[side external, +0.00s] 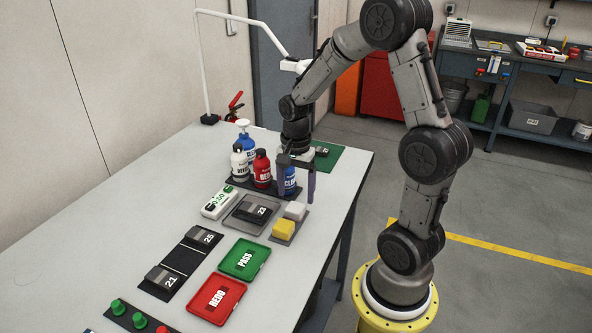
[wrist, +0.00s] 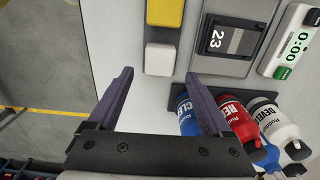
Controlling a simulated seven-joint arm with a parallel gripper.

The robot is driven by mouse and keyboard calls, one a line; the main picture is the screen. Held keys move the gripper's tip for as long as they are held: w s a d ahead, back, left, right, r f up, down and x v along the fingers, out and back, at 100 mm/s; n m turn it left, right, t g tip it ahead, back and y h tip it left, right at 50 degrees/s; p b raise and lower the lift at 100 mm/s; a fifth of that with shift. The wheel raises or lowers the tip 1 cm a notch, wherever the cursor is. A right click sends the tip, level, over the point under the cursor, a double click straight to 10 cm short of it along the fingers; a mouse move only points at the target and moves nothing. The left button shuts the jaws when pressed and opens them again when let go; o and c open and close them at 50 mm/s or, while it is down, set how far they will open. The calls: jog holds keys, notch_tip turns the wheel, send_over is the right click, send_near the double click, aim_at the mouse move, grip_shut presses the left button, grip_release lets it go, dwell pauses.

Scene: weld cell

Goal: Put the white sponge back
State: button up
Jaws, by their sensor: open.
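The white sponge (side external: 295,211) lies beside the yellow sponge (side external: 283,229) on a small dark tray (side external: 273,238) near the table's right edge. In the wrist view the white sponge (wrist: 160,59) sits just beyond my fingertips, roughly centred between them, with the yellow sponge (wrist: 168,12) past it. My gripper (side external: 296,193) is open and empty, pointing down above the table beside the bottles. Its two fingers (wrist: 160,74) are spread wider than the white sponge in the wrist view. Nothing is between them.
Blue (side external: 290,181), red (side external: 262,169) and white (side external: 239,162) bottles stand close by my fingers. A grey tray (side external: 233,219) holding a block marked 23 and a timer (side external: 219,203) lie left of the sponges. Green (side external: 243,259) and red (side external: 217,298) trays lie nearer the front.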

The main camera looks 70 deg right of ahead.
aim_at(296, 206)
notch_tip(296, 206, up, 8)
jog(key=s+a+r+n+t, duration=0.2)
jog(key=s+a+n, duration=0.4)
jog(key=n, duration=0.3)
jog(key=s+a+r+n+t, duration=0.3)
jog(key=s+a+r+n, duration=0.1)
jog(key=a+n, duration=0.4)
jog(key=shift+s+a+r+n+t, duration=0.3)
jog(key=shift+s+n, duration=0.2)
jog(key=shift+s, duration=0.4)
